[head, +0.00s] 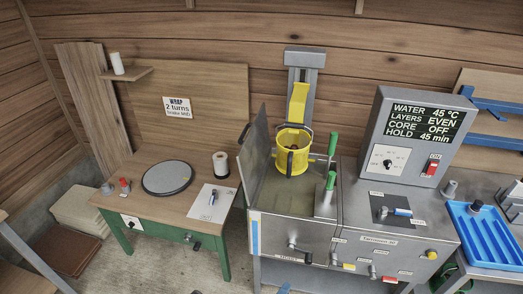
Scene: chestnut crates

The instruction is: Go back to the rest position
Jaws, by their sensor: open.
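My gripper is not in view, and no part of my arm can be made out in the head view. A steel tank (290,232) with its lid (258,145) standing up at the left is in the middle. A yellow basket (292,152) hangs over the tank in front of a yellow bracket (298,103) on a grey column (304,62).
A control box (414,138) stands right of the tank. A blue tray (485,235) lies far right. Floor (185,268) shows at lower left.

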